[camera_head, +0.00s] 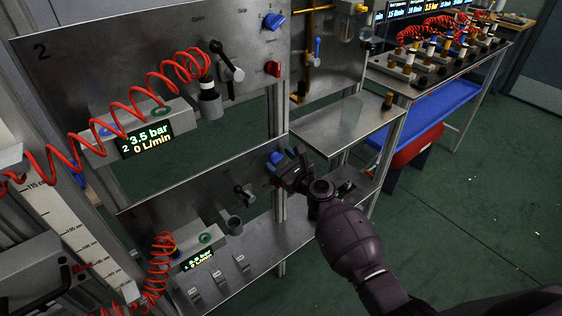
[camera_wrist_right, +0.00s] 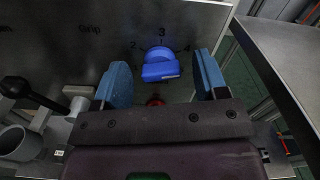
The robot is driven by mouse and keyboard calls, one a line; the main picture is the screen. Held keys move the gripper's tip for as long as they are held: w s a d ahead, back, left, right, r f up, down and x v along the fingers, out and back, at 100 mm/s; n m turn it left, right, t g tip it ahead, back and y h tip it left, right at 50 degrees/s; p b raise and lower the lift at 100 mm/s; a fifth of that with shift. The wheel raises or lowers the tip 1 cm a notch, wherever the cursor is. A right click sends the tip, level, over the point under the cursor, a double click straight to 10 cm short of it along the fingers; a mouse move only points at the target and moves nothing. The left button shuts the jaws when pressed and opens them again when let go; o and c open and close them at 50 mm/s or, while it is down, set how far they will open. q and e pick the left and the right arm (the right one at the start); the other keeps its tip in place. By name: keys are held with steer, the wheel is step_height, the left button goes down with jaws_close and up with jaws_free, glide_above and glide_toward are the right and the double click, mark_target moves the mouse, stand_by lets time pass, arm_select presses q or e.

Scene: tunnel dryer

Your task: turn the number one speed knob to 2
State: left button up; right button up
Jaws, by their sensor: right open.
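The blue speed knob (camera_head: 277,157) is on the right end of the lower metal panel (camera_head: 190,185). In the right wrist view the blue knob (camera_wrist_right: 160,66) sits below a scale reading 2, 3 and 4. Its bar lies roughly level across the picture; I cannot tell which number it points to. My right gripper (camera_head: 287,172) is in front of the panel at the knob. In the wrist view its two blue fingers (camera_wrist_right: 161,63) are open, one each side of the knob, with visible gaps. My left gripper is not in view.
A red knob (camera_wrist_right: 155,101) shows just below the blue one. A black-knobbed lever (camera_wrist_right: 32,92) and a grey cup (camera_wrist_right: 20,142) are to the left. The upper panel (camera_head: 120,60), marked 2, has its own blue knob (camera_head: 273,21). A metal shelf (camera_head: 345,125) stands to the right.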

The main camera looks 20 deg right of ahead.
steer(key=c, duration=0.9)
